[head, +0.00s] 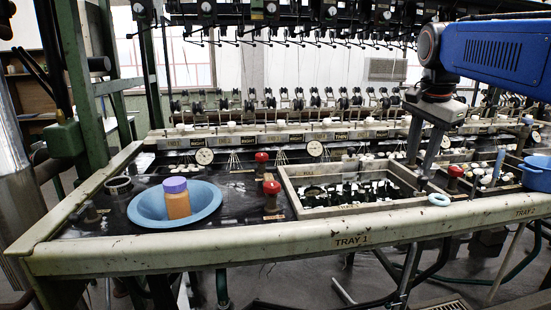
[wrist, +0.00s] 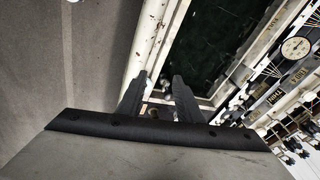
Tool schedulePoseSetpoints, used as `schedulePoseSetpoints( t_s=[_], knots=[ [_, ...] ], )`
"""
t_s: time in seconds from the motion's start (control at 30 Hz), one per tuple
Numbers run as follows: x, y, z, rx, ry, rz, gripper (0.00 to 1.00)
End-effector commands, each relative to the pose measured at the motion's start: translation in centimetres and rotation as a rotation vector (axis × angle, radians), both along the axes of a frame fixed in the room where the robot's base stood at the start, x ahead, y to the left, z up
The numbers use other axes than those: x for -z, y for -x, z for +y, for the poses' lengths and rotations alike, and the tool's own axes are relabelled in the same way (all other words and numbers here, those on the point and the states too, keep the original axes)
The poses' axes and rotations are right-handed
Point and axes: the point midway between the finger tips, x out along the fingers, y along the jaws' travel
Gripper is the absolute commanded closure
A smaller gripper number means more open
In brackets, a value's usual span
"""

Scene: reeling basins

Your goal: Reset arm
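My gripper (head: 419,170) points down over the right end of the framed compartment of TRAY 1, close to the tray's front rim (head: 300,236). In the wrist view my gripper (wrist: 159,78) shows two dark fingers standing apart, with nothing held between them. The tray's pale front edge (wrist: 150,40) and the dark compartment (wrist: 215,40) lie beneath the fingers. A light-blue ring (head: 439,199) rests on the rim just right of and below the fingertips in the head view. I cannot tell the exact height of the fingertips above the tray.
A blue bowl (head: 147,212) holds an orange block (head: 178,205) with a purple block (head: 175,185) on top. Red-topped knobs (head: 271,188) stand left of the compartment (head: 300,205). A blue pot (head: 537,174) sits far right. Machinery (head: 290,100) lines the back.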

Motion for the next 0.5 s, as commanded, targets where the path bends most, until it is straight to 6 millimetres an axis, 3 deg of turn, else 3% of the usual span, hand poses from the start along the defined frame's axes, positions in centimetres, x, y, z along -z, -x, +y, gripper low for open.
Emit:
schedulePoseSetpoints(
  t_s=[0.03, 0.27, 0.5],
  knots=[
    [1.1, 1.8, 0.6, -0.064, 0.012, -0.002, 0.67],
    [6.7, 8.2, 2.7, -0.372, 0.078, -0.011, 0.67],
    [13.7, 14.9, 4.5, -0.686, 0.158, -0.029, 0.67]
  ],
)
